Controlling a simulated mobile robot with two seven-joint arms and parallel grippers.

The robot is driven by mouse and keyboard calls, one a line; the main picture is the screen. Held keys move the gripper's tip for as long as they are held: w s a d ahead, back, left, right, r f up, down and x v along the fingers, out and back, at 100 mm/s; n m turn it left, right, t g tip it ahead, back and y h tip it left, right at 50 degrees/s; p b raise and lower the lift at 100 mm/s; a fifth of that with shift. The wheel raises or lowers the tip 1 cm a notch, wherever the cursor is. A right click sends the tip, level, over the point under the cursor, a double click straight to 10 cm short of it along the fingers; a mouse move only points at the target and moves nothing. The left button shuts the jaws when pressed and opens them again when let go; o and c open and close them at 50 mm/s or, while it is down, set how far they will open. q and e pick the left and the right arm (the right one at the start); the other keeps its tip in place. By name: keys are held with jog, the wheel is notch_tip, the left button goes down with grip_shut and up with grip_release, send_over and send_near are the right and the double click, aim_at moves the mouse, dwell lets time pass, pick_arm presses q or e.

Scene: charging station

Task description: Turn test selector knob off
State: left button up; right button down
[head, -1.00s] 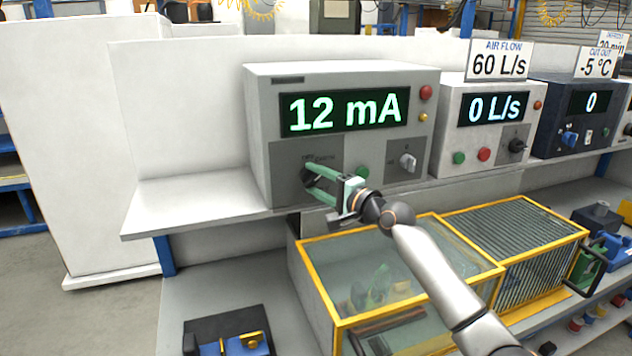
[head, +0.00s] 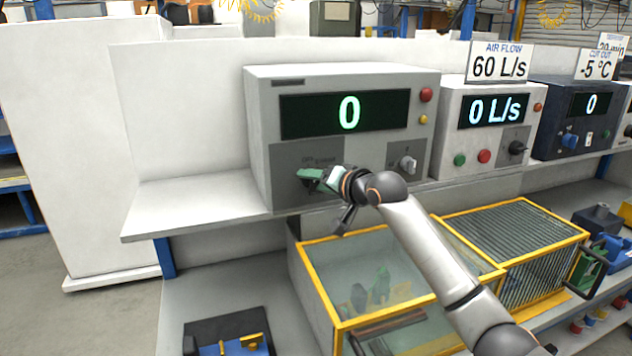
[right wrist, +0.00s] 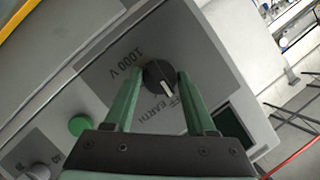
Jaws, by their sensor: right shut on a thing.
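The test selector knob (right wrist: 156,74) is black and round with a white pointer line. In the right wrist view it sits between the two green fingers of my right gripper (right wrist: 159,82), which is shut on it. The pointer is directed toward the OFF lettering, which a finger partly hides. "EARTH" and "1000 V" are readable beside the knob. In the head view my right gripper (head: 312,179) is at the lower left of the grey tester (head: 259,120), covering most of the knob. The tester's display (head: 348,114) reads 0. My left gripper is not in view.
A grey lever knob (head: 407,164) is to the right on the tester's panel. An air flow unit (head: 450,135) and a dark unit (head: 545,128) stand further right on the shelf. A yellow-framed clear box (head: 330,270) is below my right arm. The shelf's left end (head: 180,205) is bare.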

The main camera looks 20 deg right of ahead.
jog(key=shift+f+n+h, duration=0.15)
jog(key=shift+n+h, duration=0.15)
jog(key=shift+n, duration=0.1)
dwell(0.3)
jog(key=shift+c, duration=1.1)
grip_release()
jog(key=shift+s, duration=0.1)
jog(key=b+v, duration=0.2)
jog(key=v, duration=1)
jog(key=shift+r, duration=0.25)
jog(key=shift+s+d, duration=0.1)
jog(key=shift+s, duration=0.05)
